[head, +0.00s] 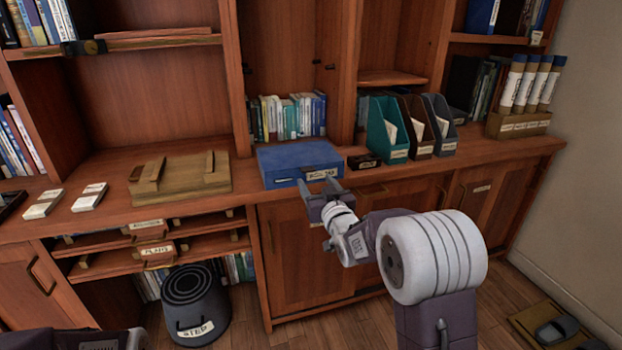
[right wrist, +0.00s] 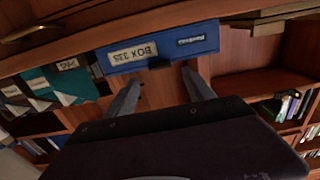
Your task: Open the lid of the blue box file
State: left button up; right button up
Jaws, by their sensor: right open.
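The blue box file (head: 292,156) lies flat on the wooden counter, with its lid down. Its front face has a white label and a dark tab or catch. In the right wrist view the box file (right wrist: 178,42) appears upside down, its label reading BOX 335. My right gripper (head: 319,187) is just in front of the box's front face, near the counter edge. In the right wrist view its two fingers (right wrist: 161,78) are spread apart with nothing between them, pointing at the box front around the dark tab. My left gripper does not show.
A small dark labelled box (head: 364,162) and the teal magazine file (head: 386,128) stand to the right of the box file. A wooden stand (head: 190,176) lies to its left. Books (head: 288,116) stand behind it. A black step stool (head: 190,300) is on the floor.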

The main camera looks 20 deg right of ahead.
jog(key=w, duration=0.6)
jog(key=shift+a+b, duration=0.1)
jog(key=shift+b, duration=0.2)
grip_shut()
